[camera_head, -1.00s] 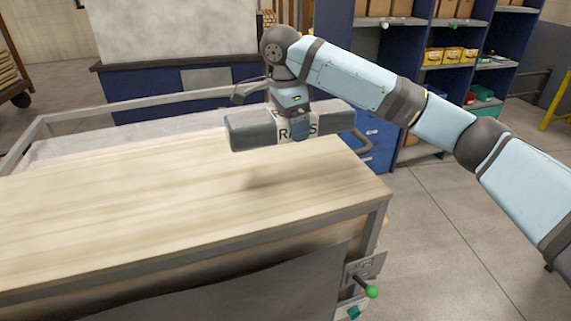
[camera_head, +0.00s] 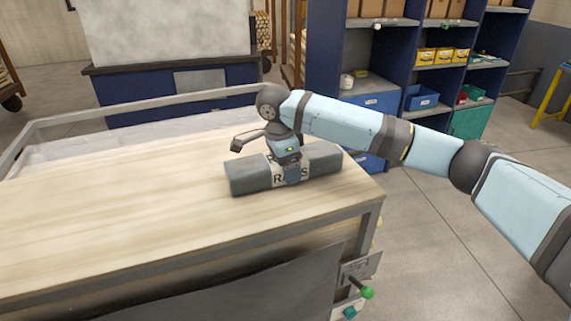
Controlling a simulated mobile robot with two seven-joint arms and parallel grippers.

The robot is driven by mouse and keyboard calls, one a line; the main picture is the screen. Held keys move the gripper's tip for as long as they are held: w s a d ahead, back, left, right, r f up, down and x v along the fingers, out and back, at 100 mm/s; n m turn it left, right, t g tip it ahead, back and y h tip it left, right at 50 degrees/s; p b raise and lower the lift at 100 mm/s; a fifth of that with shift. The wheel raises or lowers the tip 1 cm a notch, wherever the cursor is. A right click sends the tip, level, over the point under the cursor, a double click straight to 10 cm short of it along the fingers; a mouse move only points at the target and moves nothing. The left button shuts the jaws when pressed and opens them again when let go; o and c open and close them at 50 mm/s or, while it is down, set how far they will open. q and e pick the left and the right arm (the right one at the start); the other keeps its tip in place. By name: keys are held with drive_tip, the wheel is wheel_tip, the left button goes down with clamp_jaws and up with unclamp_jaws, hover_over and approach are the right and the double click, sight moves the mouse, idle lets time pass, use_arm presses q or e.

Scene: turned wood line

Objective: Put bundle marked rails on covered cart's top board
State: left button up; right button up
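The bundle marked rails (camera_head: 252,176) is a long grey wrapped block with a white lettered band around its middle. My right gripper (camera_head: 291,172) is shut on it at the band, from above; one finger shows on the near side and the far finger is hidden. The bundle lies level at the right part of the cart's pale wooden top board (camera_head: 130,220). No gap shows beneath it, but I cannot tell for sure that it bears on the board. My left gripper is out of view.
The cart's grey rail (camera_head: 150,105) runs along the back of the board, with a clear sheet inside it. The board's left and middle are bare. A green-knobbed lever (camera_head: 367,292) is on the cart's near right corner. Blue shelving (camera_head: 390,80) stands behind at the right.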

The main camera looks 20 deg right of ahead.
drive_tip(key=o, duration=1.1)
drive_tip(key=r, duration=0.4)
drive_tip(key=a+r, duration=0.1)
drive_tip(key=r, duration=0.3)
drive_tip(key=a+r, duration=0.1)
drive_tip(key=r, duration=0.3)
drive_tip(key=shift+s, duration=0.1)
drive_tip(key=shift+f, duration=0.1)
